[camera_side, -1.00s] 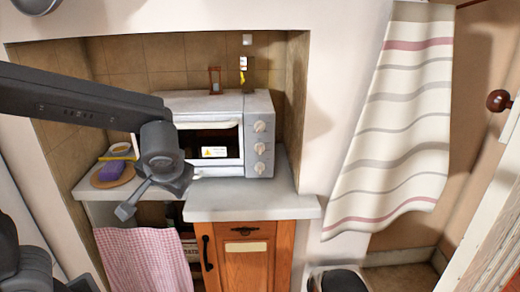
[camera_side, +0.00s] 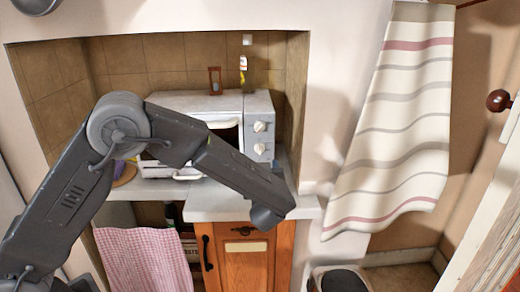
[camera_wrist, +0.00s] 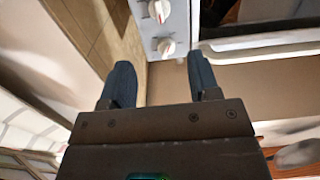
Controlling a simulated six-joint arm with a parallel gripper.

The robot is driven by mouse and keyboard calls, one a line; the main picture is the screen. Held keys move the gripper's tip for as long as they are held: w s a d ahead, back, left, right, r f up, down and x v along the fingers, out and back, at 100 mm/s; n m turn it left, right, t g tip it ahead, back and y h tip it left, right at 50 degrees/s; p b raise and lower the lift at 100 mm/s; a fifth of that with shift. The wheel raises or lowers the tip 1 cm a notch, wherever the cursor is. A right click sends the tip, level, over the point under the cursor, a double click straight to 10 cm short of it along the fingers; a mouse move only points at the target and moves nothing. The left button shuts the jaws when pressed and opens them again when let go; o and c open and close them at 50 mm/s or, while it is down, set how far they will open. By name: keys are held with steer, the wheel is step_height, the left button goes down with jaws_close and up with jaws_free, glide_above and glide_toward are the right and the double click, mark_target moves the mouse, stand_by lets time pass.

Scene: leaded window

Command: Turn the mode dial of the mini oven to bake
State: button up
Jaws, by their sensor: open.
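The mini oven (camera_side: 210,100) is a white box on the counter in the niche, with its dials in a column on the right of its front. In the side view an upper dial (camera_side: 260,127) and a middle dial (camera_side: 260,148) show; my arm hides the lowest. The wrist view shows two white dials with red marks, one at the top edge (camera_wrist: 160,10) and one nearer (camera_wrist: 166,47). I cannot tell which is the mode dial. My gripper (camera_wrist: 161,76) is open and empty, its fingers apart below the nearer dial in the picture. The side view hides its fingers.
The counter (camera_side: 225,205) runs under the oven, above a wooden cabinet (camera_side: 252,265) and a pink checked cloth (camera_side: 145,258). An hourglass (camera_side: 214,80) stands on the oven. The niche's right wall is close to the dials. A striped curtain (camera_side: 395,120) hangs farther right.

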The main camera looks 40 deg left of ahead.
mark_target(260, 148)
steer(key=x, duration=1.1)
steer(key=shift+c, duration=0.2)
steer(key=shift+f, duration=0.1)
steer(key=c, duration=0.8)
